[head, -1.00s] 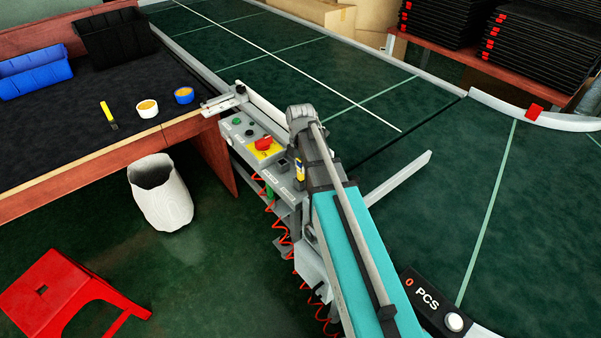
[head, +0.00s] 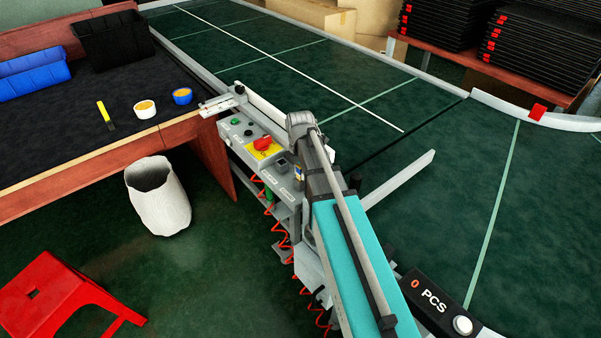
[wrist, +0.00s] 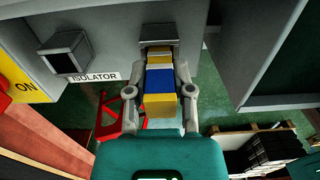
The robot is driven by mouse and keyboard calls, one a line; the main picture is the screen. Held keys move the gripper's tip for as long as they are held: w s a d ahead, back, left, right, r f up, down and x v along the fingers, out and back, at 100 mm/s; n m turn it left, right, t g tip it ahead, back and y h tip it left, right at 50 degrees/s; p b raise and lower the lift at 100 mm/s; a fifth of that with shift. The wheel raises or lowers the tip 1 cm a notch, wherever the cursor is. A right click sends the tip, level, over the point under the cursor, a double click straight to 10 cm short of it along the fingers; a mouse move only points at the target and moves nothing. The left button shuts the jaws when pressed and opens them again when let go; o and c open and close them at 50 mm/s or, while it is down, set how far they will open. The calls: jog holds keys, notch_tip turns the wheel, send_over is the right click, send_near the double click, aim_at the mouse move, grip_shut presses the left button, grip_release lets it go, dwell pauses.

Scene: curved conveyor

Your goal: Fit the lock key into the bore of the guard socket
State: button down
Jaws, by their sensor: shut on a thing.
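The lock key (wrist: 160,80), a block banded yellow and blue, is held between the two fingers of my gripper (wrist: 161,74) in the wrist view. The gripper is shut on its sides. The key's far yellow end is at the mouth of a square grey socket (wrist: 158,43) on the grey panel. I cannot tell how deep it sits or whether it has entered the bore, and no label for this socket shows. In the head view a small yellow-and-blue part of the key (head: 298,170) shows beside my arm, which hides most of the gripper.
A second socket (wrist: 68,52), labelled ISOLATOR, is left of the key. The control box (head: 238,128) carries a red button (head: 262,143) on yellow. A grey wall (wrist: 250,50) stands close at right in the wrist view. The conveyor (head: 400,120) is clear.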

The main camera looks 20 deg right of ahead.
jog(key=shift+f, duration=0.2)
jog(key=shift+c, duration=2.4)
grip_release()
jog(key=shift+r, duration=0.25)
notch_tip(320, 180, up, 12)
jog(key=p, duration=1.2)
jog(key=s+a+m, duration=0.4)
jog(key=s+m, duration=1.1)
jog(key=m, duration=0.7)
jog(key=shift+s+a, duration=0.15)
jog(key=shift+s, duration=0.05)
